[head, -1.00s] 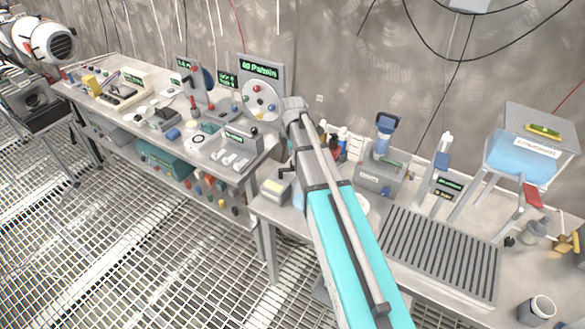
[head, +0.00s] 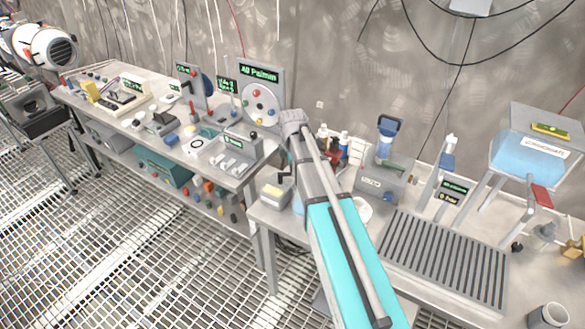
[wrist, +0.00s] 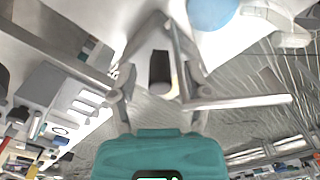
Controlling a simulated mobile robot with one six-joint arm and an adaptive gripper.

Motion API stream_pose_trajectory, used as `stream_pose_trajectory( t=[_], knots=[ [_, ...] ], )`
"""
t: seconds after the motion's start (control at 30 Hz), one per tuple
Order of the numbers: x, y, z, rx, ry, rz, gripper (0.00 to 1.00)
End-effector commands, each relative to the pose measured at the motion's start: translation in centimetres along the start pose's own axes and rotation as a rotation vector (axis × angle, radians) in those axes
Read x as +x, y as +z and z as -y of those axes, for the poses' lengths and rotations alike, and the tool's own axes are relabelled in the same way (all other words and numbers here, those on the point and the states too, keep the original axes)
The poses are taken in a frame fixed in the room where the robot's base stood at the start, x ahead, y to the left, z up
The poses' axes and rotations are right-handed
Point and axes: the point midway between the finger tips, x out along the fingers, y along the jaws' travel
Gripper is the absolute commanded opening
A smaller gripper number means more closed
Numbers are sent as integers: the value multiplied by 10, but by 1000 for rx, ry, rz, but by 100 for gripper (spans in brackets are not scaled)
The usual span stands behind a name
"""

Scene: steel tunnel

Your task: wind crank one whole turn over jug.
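My gripper (wrist: 158,75) is in the wrist view with its two fingers spread. A black upright handle (wrist: 160,72) stands between them, with gaps showing on both sides, in front of a pale grey body. I cannot tell whether this handle is the crank's. A rounded light blue thing (wrist: 210,10), possibly the jug, is cut off at the top of that view. In the head view my arm hides the gripper's work area. A small grey box with a dark handle on top (head: 275,190) is just left of the arm, and a bit of light blue shows beside it.
A grey machine with a blue top (head: 389,127) stands right of my arm, near a slatted grey rack (head: 440,255). A blue tank (head: 528,155) is raised at the right. A crowded bench (head: 215,150) is at left. Grating floor (head: 150,260) is open in front.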

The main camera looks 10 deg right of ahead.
Motion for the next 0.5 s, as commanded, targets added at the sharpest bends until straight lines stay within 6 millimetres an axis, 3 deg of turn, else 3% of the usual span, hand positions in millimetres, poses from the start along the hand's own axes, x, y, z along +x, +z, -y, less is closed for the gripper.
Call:
stream_pose_trajectory(
  t=[0.03,0.33,0.5],
  knots=[
    [0,0,0,0,0,0,55],
    [0,0,0,0,0,0,0],
    [0,0,0,0,0,0,0]
  ],
)
